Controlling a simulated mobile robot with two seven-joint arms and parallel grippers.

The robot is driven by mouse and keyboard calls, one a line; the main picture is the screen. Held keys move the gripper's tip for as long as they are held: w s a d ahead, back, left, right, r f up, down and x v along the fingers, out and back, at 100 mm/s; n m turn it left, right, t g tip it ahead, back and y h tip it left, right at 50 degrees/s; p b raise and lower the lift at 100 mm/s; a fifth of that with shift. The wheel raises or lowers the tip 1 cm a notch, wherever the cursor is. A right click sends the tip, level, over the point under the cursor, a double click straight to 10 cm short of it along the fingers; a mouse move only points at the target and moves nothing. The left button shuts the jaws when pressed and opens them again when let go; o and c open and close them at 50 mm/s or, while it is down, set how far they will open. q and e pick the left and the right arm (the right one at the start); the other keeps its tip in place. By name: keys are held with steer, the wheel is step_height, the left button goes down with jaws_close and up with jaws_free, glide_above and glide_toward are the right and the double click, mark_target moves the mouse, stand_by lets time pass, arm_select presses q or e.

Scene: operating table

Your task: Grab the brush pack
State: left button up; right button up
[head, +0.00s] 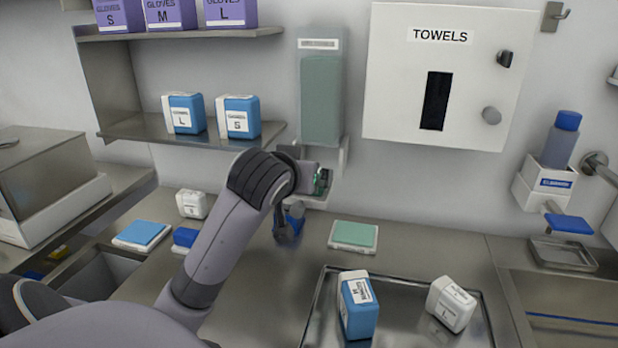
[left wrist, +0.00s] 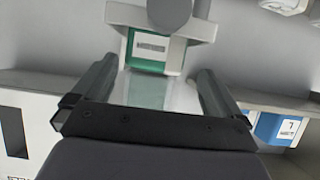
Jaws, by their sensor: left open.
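A green and white brush pack with a printed label (left wrist: 150,50) sits at the outlet of a wall dispenser. In the head view, a small green part of it (head: 322,182) shows at the dispenser's lower end, mostly hidden by my arm. My left gripper (left wrist: 153,85) is open, its two fingers apart on either side of the view, with the pack ahead between them. I cannot tell whether the fingers touch it. In the head view my left gripper (head: 312,182) is at the outlet. My right gripper is not in view.
The tall dispenser (head: 320,95) hangs between a shelf (head: 150,128) with blue and white packs and a TOWELS cabinet (head: 410,100). Below, a flat green pack (head: 354,235) lies on the counter behind a metal tray (head: 405,290) holding two boxes.

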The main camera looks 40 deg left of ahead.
arm_select(q)
steer(key=shift+w+d+r+p+x, duration=0.1)
steer(key=shift+p+x, duration=0.05)
steer(key=shift+x, duration=0.75)
steer(key=shift+w+d+r+p+x, duration=0.1)
steer(key=shift+x, duration=0.8)
steer(key=shift+w+d+r+p+x, duration=0.1)
steer(key=shift+p+x, duration=0.05)
steer(key=shift+x, duration=0.75)
steer(key=c, duration=1)
